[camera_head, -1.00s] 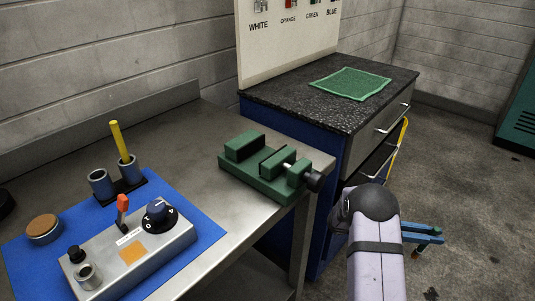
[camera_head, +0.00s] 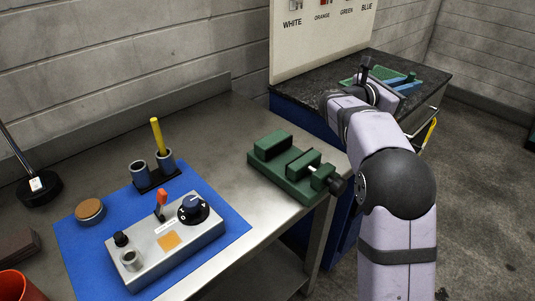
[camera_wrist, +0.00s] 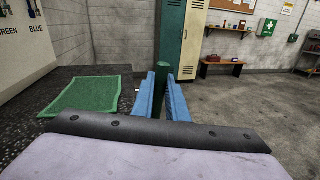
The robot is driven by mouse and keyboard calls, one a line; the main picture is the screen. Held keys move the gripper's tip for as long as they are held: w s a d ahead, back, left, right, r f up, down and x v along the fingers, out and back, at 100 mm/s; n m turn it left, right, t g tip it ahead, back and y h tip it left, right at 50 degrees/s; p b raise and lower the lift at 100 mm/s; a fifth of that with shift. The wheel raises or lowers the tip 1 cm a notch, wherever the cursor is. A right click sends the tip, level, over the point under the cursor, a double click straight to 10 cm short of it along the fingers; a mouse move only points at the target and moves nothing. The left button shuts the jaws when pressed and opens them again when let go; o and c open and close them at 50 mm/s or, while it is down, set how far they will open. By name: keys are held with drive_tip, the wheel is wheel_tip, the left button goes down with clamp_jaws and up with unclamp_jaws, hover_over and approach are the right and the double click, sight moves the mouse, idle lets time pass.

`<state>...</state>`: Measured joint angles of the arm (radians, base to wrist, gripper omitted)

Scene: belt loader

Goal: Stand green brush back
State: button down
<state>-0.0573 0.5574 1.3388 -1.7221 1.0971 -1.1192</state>
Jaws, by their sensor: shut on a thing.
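My gripper (camera_head: 408,82) is over the dark-topped cabinet at the right, with its blue fingers pointing away to the right. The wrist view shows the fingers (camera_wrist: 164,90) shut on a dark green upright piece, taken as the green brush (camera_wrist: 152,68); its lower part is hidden. A twin-cup holder (camera_head: 157,183) stands at the back of the blue mat. Its right cup (camera_head: 166,160) holds a yellow stick (camera_head: 157,135) upright. Its left cup (camera_head: 139,172) looks empty.
A green vise (camera_head: 290,165) sits at the bench's right end. A control box (camera_head: 165,240) with an orange lever stands on the blue mat (camera_head: 85,245). A green cloth (camera_wrist: 90,95) lies on the cabinet top (camera_wrist: 60,78). Bare bench lies between the holder and vise.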

drive_tip(key=w+a+r+n+t+y+p, duration=0.25)
drive_tip(key=a+r, duration=0.35)
drive_tip(key=a, duration=0.8)
drive_tip(key=w+a+r+n+t+y+p, duration=0.1)
drive_tip(key=a+r+n+t+y+p, duration=0.3)
drive_tip(key=a, duration=1)
drive_tip(key=s+a+r+n+t+y+p, duration=0.1)
drive_tip(key=s+a+r+n+y+p, duration=0.25)
drive_tip(key=a, duration=0.95)
drive_tip(key=s+a+r+t+y+p, duration=0.1)
drive_tip(key=s+a+r+y+p, duration=0.15)
drive_tip(key=s+a+r, duration=0.65)
drive_tip(key=s+a+f+n+y, duration=0.1)
drive_tip(key=s+a+f, duration=0.15)
drive_tip(key=a, duration=0.35)
drive_tip(key=s+a+f+n+y, duration=0.1)
drive_tip(key=a+f+n, duration=0.15)
drive_tip(key=a, duration=0.45)
drive_tip(key=s+a+f+y+b, duration=0.1)
drive_tip(key=s+a+f, duration=0.1)
drive_tip(key=f, duration=0.5)
drive_tip(key=s+a+f+y+b, duration=0.1)
drive_tip(key=s+a+f+b, duration=0.1)
drive_tip(key=f, duration=0.5)
drive_tip(key=shift+s+a+f+n+y, duration=0.35)
drive_tip(key=shift+s+a+f, duration=0.05)
drive_tip(key=shift+s, duration=0.4)
wheel_tip(320, 180, down, 10)
drive_tip(key=p, duration=0.2)
